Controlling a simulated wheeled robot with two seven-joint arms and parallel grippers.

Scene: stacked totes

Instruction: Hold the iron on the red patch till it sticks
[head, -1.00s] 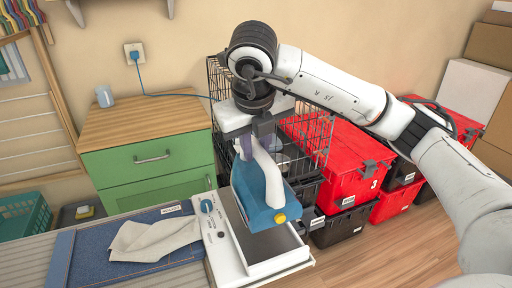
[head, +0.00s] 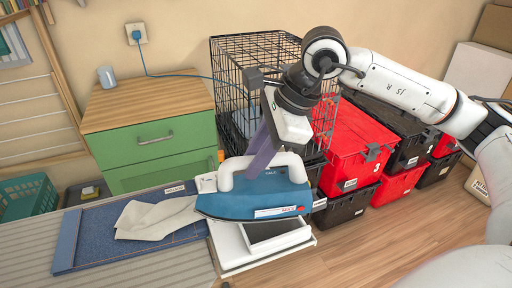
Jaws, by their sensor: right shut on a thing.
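The iron (head: 240,203) is blue with a white handle, its pointed end facing left. My right gripper (head: 258,168) is shut on the iron's handle from above. The iron hangs roughly level over the white iron station (head: 232,250) and hides much of it. Its tip is near the right end of the beige cloth (head: 150,218), which lies crumpled on a blue pad (head: 92,240). I cannot see a red patch on the cloth or pad. My left gripper is not in view.
The ironing board (head: 35,262) fills the lower left. A green cabinet (head: 160,150) with a wooden top stands behind it. A wire crate (head: 228,50) and red and black totes (head: 350,150) stand behind and to the right. A blue cord runs from the wall socket (head: 136,34).

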